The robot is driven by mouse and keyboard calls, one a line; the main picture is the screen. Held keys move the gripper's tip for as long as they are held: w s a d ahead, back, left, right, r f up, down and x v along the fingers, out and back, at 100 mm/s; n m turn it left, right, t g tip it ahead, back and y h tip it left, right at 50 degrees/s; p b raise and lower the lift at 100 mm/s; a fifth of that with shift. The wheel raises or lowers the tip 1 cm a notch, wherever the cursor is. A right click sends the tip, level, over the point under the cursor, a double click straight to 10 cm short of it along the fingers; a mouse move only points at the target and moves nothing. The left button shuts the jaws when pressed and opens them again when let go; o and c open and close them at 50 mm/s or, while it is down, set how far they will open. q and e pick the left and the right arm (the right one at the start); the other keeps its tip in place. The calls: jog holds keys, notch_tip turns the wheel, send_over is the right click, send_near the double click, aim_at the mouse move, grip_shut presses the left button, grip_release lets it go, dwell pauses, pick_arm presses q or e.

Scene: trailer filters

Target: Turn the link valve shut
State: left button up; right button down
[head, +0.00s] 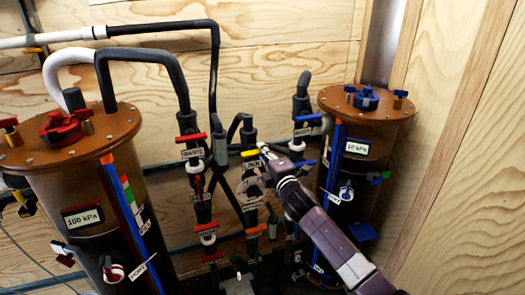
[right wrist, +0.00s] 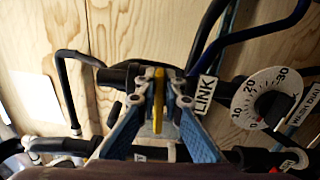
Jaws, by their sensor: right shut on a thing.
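The link valve has a yellow handle (head: 249,153), with a "LINK" label (head: 253,170) just below it in the head view. My right gripper (head: 263,149) reaches in from the lower right and is at this handle. In the right wrist view the yellow handle (right wrist: 158,98) stands edge-on between my two blue fingers (right wrist: 157,112), which are shut on it. The "LINK" label (right wrist: 205,95) is just right of the fingers there. Part of the valve body is hidden behind the fingers. My left gripper is not in view.
A large left canister (head: 80,190) marked 100 kPa and a right canister (head: 352,165) marked 10 kPa flank the pipes. A red-handled waste valve (head: 190,138) is close on the left. A white dial (right wrist: 262,98) is close right of my fingers. Wooden walls enclose everything.

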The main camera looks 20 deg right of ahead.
jog(key=shift+f+m, duration=0.2)
jog(key=shift+m, duration=0.3)
jog(key=c, duration=2)
grip_release()
jog(key=shift+c, duration=0.2)
jog(key=s, duration=1.2)
jog(key=shift+d, duration=0.25)
